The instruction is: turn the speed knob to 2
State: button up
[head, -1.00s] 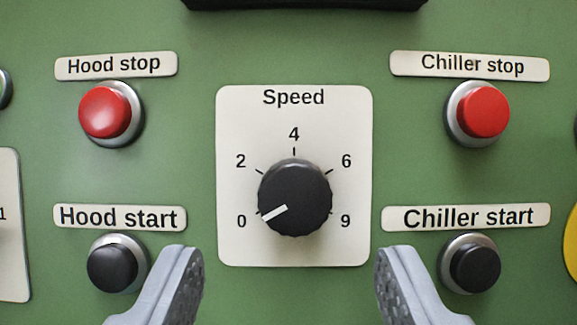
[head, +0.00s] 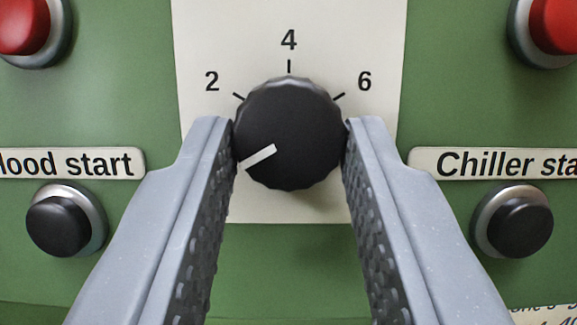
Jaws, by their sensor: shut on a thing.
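The speed knob (head: 290,120) is black and round, with a white pointer line on its lower left. The line points down-left, below the 2 mark, toward where the 0 stood in the earlier view. The knob sits on a cream speed plate (head: 200,50), where 2, 4 and 6 show; the 0 and 9 are hidden behind my fingers. My gripper (head: 290,135) is shut on the knob, with one grey finger against its left side and the other against its right side.
A red button (head: 20,25) and a black hood start button (head: 58,225) are on the left. A red button (head: 555,25) and a black chiller start button (head: 518,222) are on the right. The green panel (head: 290,270) is bare below the plate.

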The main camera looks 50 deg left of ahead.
jog(key=shift+s+a+m+t+b, duration=0.1)
jog(key=shift+m+t+b, duration=0.35)
jog(key=shift+m, duration=0.35)
jog(key=shift+s+r+m+t+h+b, duration=0.15)
jog(key=shift+m+t+h+b, duration=0.15)
jog(key=shift+m+h, duration=0.45)
jog(key=shift+a+m+t+h, duration=0.1)
jog(key=shift+m+t+h, duration=0.25)
jog(key=shift+m, duration=0.9)
jog(key=shift+s+a+r+m+t+h+p, duration=0.1)
jog(key=shift+m+t+h+p, duration=0.45)
jog(key=shift+m, duration=1.05)
jog(key=m+h+p, duration=0.1)
jog(key=m+p, duration=0.1)
jog(key=m, duration=0.1)
jog(key=m+h+p, duration=0.1)
jog(key=m+p, duration=0.1)
jog(key=shift+r+m+h+p, duration=0.2)
jog(key=shift+m+h+p, duration=0.15)
jog(key=shift+m+p, duration=0.75)
jog(key=shift+f+h, duration=0.15)
jog(key=shift+h, duration=0.35)
